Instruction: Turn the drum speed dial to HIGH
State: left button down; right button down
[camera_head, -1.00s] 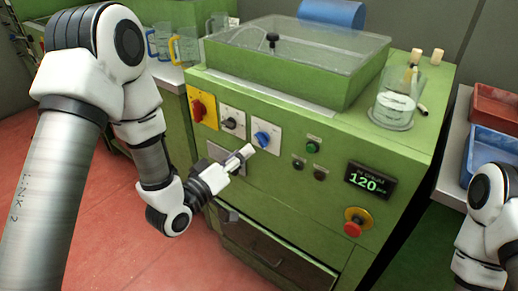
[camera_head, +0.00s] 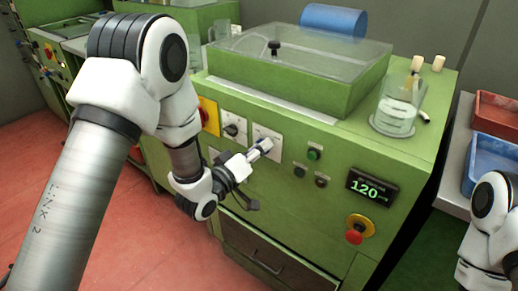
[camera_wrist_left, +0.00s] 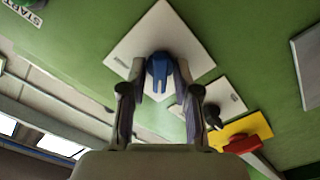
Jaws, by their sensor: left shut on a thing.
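The blue dial (camera_wrist_left: 158,70) sits on a white square plate (camera_wrist_left: 190,47) on the green machine's front. In the head view my left gripper (camera_head: 263,147) covers most of the dial, and its plate (camera_head: 274,134) shows around the fingertips. In the left wrist view the fingers (camera_wrist_left: 159,100) stand on either side of the blue dial, closed on it. The dial's pointer position and plate markings are too small to read. The display (camera_head: 371,189) reads 120. My right arm shows at the lower right edge; its gripper is out of view.
Left of the dial are a black knob (camera_head: 231,130) on a white plate and a red switch on a yellow plate (camera_head: 209,115). To the right are a green button (camera_head: 313,154), dark buttons and a red stop button (camera_head: 355,237). A glass beaker (camera_head: 394,116) stands on top.

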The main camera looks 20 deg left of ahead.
pick_arm(q)
jog(key=shift+m, duration=0.4)
jog(key=shift+f+m+b, duration=0.1)
jog(key=shift+m+b, duration=2.6)
jog(key=shift+m, duration=5.9)
jog(key=c, duration=1.2)
grip_release()
jog(key=shift+o, duration=0.2)
jog(key=shift+s, duration=0.1)
jog(key=v, duration=0.7)
jog(key=shift+s, duration=0.15)
